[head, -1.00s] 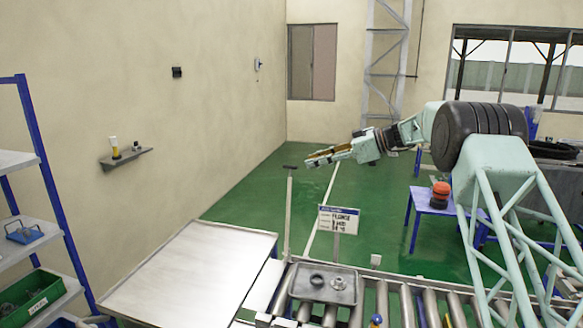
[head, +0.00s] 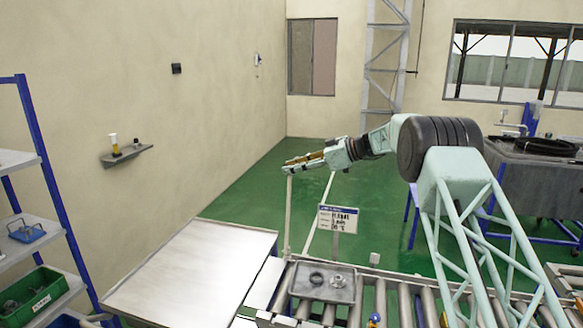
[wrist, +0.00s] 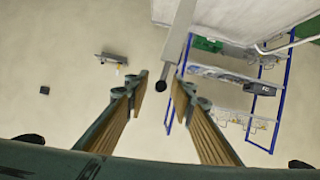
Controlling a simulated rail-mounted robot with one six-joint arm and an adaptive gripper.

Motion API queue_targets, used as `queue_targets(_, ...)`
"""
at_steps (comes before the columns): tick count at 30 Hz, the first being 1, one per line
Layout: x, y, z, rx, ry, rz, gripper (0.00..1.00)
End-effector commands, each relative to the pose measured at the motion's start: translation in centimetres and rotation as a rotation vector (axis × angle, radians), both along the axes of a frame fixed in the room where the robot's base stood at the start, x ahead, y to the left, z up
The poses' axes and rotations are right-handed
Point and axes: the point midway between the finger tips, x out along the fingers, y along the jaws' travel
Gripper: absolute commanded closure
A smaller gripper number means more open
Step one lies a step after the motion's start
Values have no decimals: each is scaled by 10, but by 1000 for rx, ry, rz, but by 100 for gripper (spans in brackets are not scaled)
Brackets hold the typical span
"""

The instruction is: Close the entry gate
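The entry gate seems to be the slim pale post (head: 287,215) standing upright behind the near conveyor end. Its top is hidden at my gripper (head: 287,166) in the head view. In the wrist view a pale grey bar (wrist: 178,38) with a dark end (wrist: 168,98) runs down between the fingertips of my gripper (wrist: 163,78). The fingers are spread apart, with gaps visible beside the bar. I cannot tell whether either finger touches it.
A tray (head: 322,290) with metal parts sits on the roller conveyor (head: 400,305). A metal table (head: 195,270) stands to its left, and a sign (head: 338,219) behind it. A wall shelf (head: 126,156) and a blue-framed rack (head: 50,180) are at left.

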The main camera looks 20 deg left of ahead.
Motion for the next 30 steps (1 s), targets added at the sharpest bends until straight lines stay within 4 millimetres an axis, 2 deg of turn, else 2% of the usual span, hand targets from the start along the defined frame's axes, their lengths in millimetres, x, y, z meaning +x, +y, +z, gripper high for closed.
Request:
queue_targets(8, 0, 0, 0, 0, 0, 0, 78)
queue_targets(15, 0, 0, 0, 0, 0, 0, 100)
queue_targets(30, 0, -4, 0, 0, -8, -4, 100)
